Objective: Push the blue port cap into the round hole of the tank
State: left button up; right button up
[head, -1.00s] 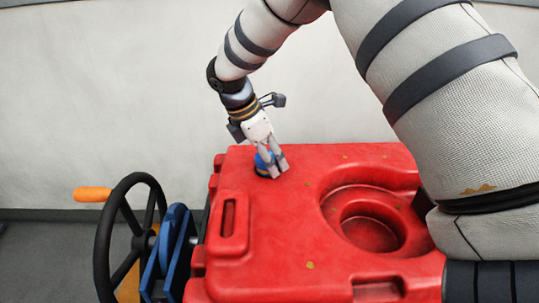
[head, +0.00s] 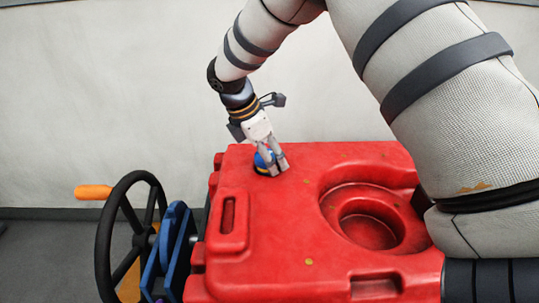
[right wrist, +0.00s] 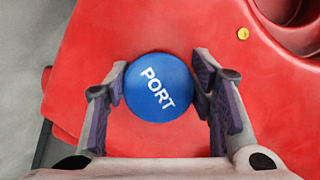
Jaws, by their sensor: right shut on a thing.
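The blue port cap (head: 263,160) is at the far left part of the red tank's top (head: 290,215). In the right wrist view the cap (right wrist: 160,87) shows its round face with the word PORT. My right gripper (head: 273,166) reaches down to it from above, and its two fingers (right wrist: 162,88) press on the cap's opposite sides. The gripper and the cap hide the tank surface beneath, so I cannot tell how deep the cap sits or see the round hole. My left gripper is not in view.
A large round recess (head: 368,225) lies in the tank's top at the right. A slotted handle (head: 229,224) is at its left side. A black handwheel (head: 128,235) with an orange grip (head: 93,192) and a blue bracket (head: 168,250) stand left of the tank. A pale wall (head: 100,100) is behind.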

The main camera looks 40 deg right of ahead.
jog(key=shift+a+f, duration=0.1)
jog(key=shift+f, duration=0.45)
jog(key=o, duration=1.1)
jog(key=shift+o, duration=0.2)
jog(key=shift+w+r, duration=0.1)
jog(key=shift+r, duration=0.1)
jog(key=o, duration=0.5)
jog(key=shift+r, duration=0.1)
jog(key=shift+o, duration=0.2)
jog(key=shift+r, duration=0.15)
